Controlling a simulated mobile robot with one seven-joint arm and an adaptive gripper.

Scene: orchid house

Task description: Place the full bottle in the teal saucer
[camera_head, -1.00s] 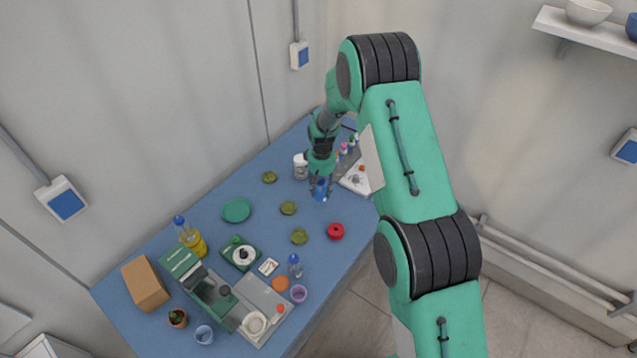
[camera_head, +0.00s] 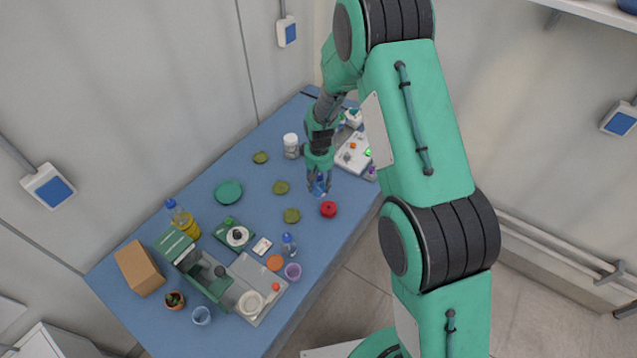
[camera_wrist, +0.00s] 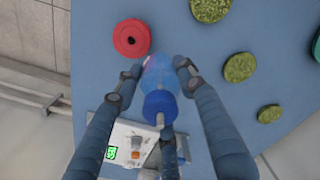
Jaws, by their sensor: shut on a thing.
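My gripper (camera_head: 318,188) is shut on a blue bottle (camera_wrist: 158,105) with a blue cap. In the wrist view its fingers (camera_wrist: 158,70) close around the bottle, cap towards the camera. In the head view the bottle is partly hidden by the fingers, and I cannot tell its height above the blue table. The teal saucer (camera_head: 228,192) lies empty to the left of my gripper, near the table's wall side. A second small bottle (camera_head: 289,244), clear with a blue cap, stands nearer the front.
A red round thing (camera_head: 328,209) lies close to my gripper. A white jar (camera_head: 291,146) and a white device (camera_head: 352,154) stand behind.

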